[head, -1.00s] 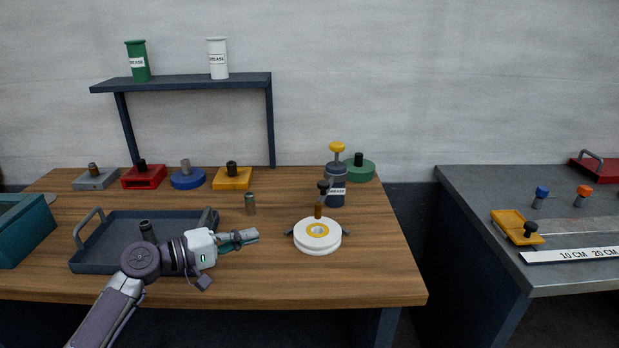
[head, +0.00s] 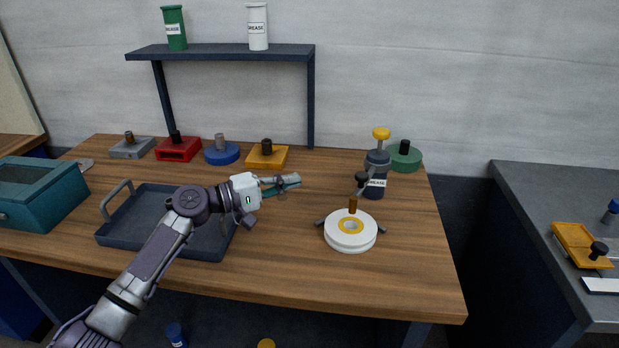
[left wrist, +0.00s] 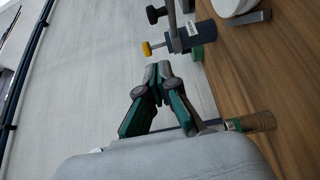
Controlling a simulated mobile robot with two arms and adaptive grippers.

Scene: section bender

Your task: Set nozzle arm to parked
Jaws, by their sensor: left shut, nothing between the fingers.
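The grease dispenser (head: 376,181) is a dark bottle with a yellow knob (head: 381,134) on top, standing upright at the right part of the wooden table. Its nozzle arm, with a black knob (head: 361,178) and a brown tip (head: 353,204), points over a white round piece (head: 351,235) with a yellow ring. Whether the tip touches it I cannot tell. My left gripper (head: 296,180) is shut and empty, left of the dispenser and apart from it. The left wrist view shows its closed fingertips (left wrist: 157,72) with the yellow knob (left wrist: 146,49) just beyond. My right gripper is out of view.
A dark tray (head: 170,240) lies under my left arm; a teal box (head: 40,195) stands left. Several knobbed fixtures, including a yellow block (head: 267,157), line the back. A green round base (head: 405,159) sits behind the dispenser. A short cylinder (left wrist: 250,122) is near the gripper.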

